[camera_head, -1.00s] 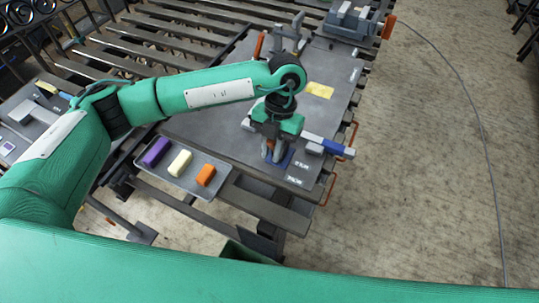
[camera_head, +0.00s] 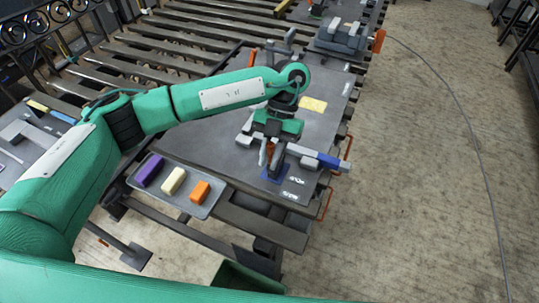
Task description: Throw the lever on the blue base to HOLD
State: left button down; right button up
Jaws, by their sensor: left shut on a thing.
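The blue base (camera_head: 274,175) sits near the front right edge of the dark work table, mostly under my left gripper. My left gripper (camera_head: 271,162) points down over it, shut on the lever, which is largely hidden between the fingers. A small orange patch shows at the fingers. White lettering is on the table right of the base, too small to read for sure. My right gripper is not in view.
A grey bar with a blue end (camera_head: 328,160) lies just right of the gripper. A grey tray (camera_head: 208,208) holds purple, cream and orange blocks. A yellow note (camera_head: 313,104) lies behind. A grey machine (camera_head: 342,35) stands at the back.

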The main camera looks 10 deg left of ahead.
pick_arm(q)
jog(key=c, duration=1.4)
grip_release()
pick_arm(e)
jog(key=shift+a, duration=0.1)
pick_arm(q)
jog(key=shift+o, duration=0.2)
